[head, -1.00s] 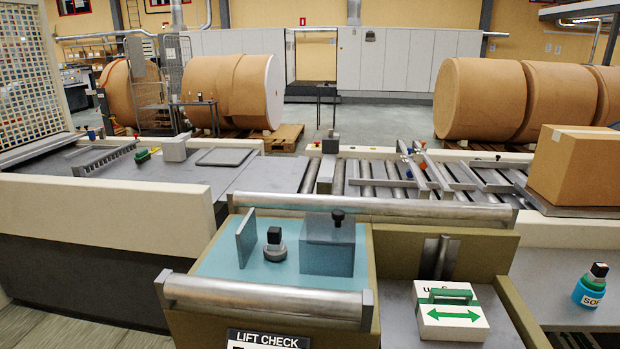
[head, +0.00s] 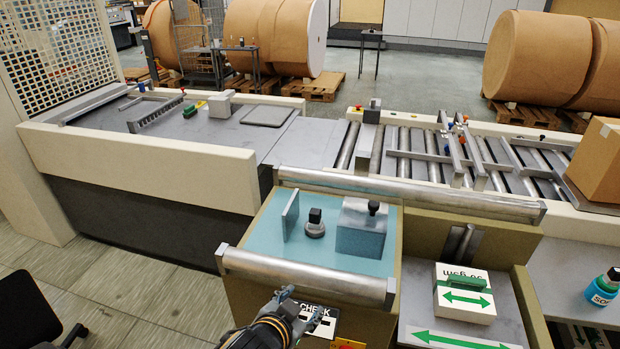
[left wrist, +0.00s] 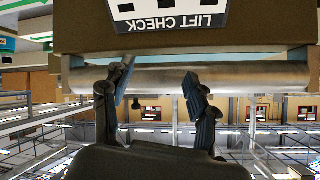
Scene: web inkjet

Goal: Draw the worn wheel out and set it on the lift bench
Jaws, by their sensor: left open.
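The bench with a "LIFT CHECK" label has a teal top (head: 263,243) with metal rollers along its near and far edges. On it stand a thin upright plate, a round grey piece with a black knob (head: 315,226) and a blue-grey block (head: 361,230) with a black knob. I cannot pick out a worn wheel for certain. My left gripper (head: 302,305) is low in front of the bench, by its label. In the left wrist view the gripper (left wrist: 160,82) is open and empty, its fingers apart before the near roller (left wrist: 240,77). My right gripper is out of view.
A white box with a green handle (head: 464,295) sits right of the bench, and a blue bottle (head: 601,288) farther right. Behind runs a roller conveyor (head: 410,140) with a cardboard carton (head: 600,165). A black object (head: 25,308) is at lower left; the floor beside it is clear.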

